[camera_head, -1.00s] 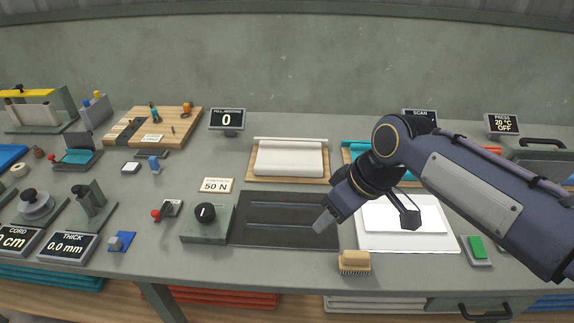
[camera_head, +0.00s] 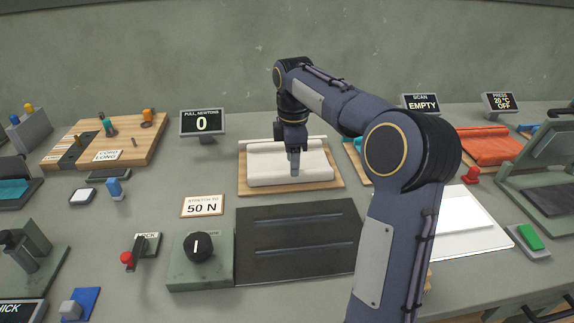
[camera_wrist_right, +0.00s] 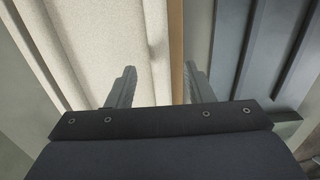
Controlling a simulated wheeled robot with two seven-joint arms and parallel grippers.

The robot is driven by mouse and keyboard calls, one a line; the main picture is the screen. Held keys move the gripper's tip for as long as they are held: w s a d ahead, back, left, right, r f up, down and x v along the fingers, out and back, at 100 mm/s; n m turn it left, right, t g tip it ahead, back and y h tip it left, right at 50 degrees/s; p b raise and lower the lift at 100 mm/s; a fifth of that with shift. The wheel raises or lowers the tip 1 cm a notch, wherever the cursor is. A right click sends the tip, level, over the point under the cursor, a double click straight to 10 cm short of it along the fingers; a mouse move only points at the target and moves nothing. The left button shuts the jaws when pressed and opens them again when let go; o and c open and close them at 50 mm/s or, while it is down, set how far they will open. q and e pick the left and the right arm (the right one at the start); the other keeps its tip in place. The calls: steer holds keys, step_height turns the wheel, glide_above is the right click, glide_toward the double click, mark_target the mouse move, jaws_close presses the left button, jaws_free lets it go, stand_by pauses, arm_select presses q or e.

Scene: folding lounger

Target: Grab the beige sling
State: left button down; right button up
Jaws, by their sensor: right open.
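The beige sling (camera_head: 270,176) lies rolled and folded on a wooden board (camera_head: 245,189) at the back middle of the bench. My right gripper (camera_head: 295,168) points down over the right part of the sling, and part of the sling is hidden behind it. In the right wrist view the gripper (camera_wrist_right: 160,82) is open and empty. Its left finger is over the pale sling cloth (camera_wrist_right: 110,40). Its right finger is past the wooden edge (camera_wrist_right: 176,50), over the grey bench. I cannot tell whether the fingertips touch anything. My left gripper is not in view.
A dark grooved plate (camera_head: 290,268) lies in front of the sling, beside a dial box (camera_head: 197,270). A 50 N card (camera_head: 202,206) is to its left. The PULL display (camera_head: 202,123) stands behind left. An orange sling (camera_head: 487,145) lies far right; a teal one is mostly hidden.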

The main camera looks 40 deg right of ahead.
step_height(320, 180, down, 3)
steer(key=shift+r, duration=0.15)
jaws_close()
steer(key=shift+r, duration=0.1)
